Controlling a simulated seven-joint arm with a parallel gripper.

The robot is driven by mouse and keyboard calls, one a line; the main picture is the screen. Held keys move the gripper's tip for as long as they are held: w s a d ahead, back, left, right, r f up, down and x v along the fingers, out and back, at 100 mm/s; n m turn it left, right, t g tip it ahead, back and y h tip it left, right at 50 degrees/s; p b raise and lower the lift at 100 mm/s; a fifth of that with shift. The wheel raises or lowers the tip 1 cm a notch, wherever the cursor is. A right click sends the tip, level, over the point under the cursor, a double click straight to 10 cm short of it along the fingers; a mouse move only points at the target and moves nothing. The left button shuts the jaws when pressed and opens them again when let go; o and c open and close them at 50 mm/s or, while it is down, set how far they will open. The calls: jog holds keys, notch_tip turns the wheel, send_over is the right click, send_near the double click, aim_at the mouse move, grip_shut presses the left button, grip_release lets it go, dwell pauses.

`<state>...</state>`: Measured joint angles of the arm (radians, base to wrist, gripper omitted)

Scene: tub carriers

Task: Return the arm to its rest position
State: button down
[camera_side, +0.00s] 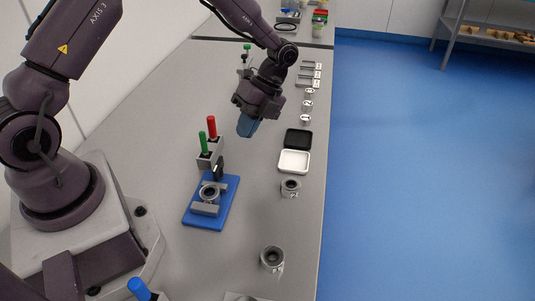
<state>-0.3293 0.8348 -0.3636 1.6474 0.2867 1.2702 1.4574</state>
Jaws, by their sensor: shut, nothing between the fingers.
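My gripper (247,127) hangs above the grey bench, up and to the right of the blue fixture plate. Its bluish fingers point down and look closed, with nothing seen between them. My arm reaches out from its base at the left and bends down to the gripper. The gripper appears clear of the bench and of the objects around it.
A blue plate (227,213) holds a metal ring part. A black-and-white open case (294,161) and several metal cups, one nearby (272,258), line the bench's right side.

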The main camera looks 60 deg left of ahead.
jog(key=s+d+r+n+t, duration=0.1)
jog(key=s+r+n+t, duration=0.5)
jog(key=r, duration=0.5)
jog(key=s+d+r+n+t, duration=0.2)
jog(key=s+r+n+t, duration=0.3)
jog(key=s+r+n, duration=0.5)
notch_tip(320, 180, up, 2)
jog(key=n, duration=0.2)
jog(key=shift+n+t, duration=0.3)
jog(key=shift+t, duration=0.1)
